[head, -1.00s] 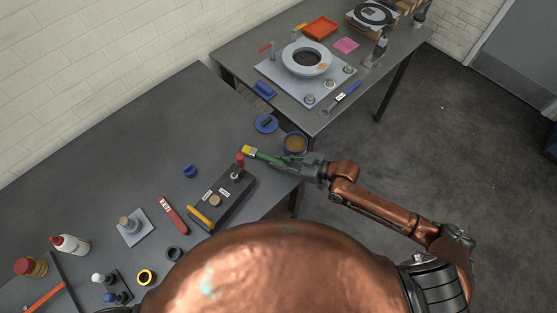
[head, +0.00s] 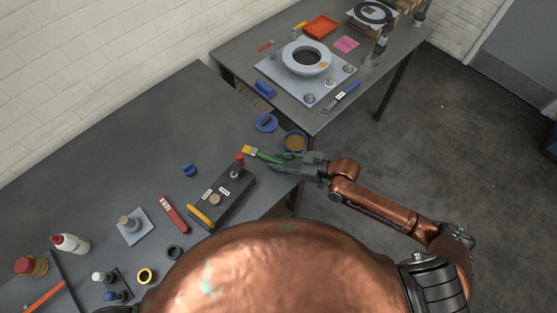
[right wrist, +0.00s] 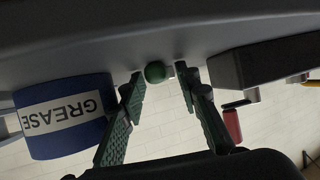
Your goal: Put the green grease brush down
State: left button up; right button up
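The green grease brush (head: 266,157) lies by the right edge of the near table, its pale yellow bristle end pointing left, close to the red-topped peg. In the right wrist view only the round green end of its handle (right wrist: 155,72) shows, against the table surface. My right gripper (head: 281,162) is open at the handle end. In the right wrist view its two fingers (right wrist: 160,80) stand apart on either side of the handle, with a clear gap on at least one side. My left gripper is not in view.
The blue grease tub (head: 294,142) stands close beside the brush and also shows in the right wrist view (right wrist: 65,115). A black block with pegs (head: 222,199) is on the other side. A blue lid (head: 266,123) lies behind. The table's middle left is clear.

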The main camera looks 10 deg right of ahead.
jog(key=shift+o, duration=1.1)
jog(key=v, duration=1.2)
jog(key=shift+s, duration=0.1)
jog(key=shift+a+f, duration=0.1)
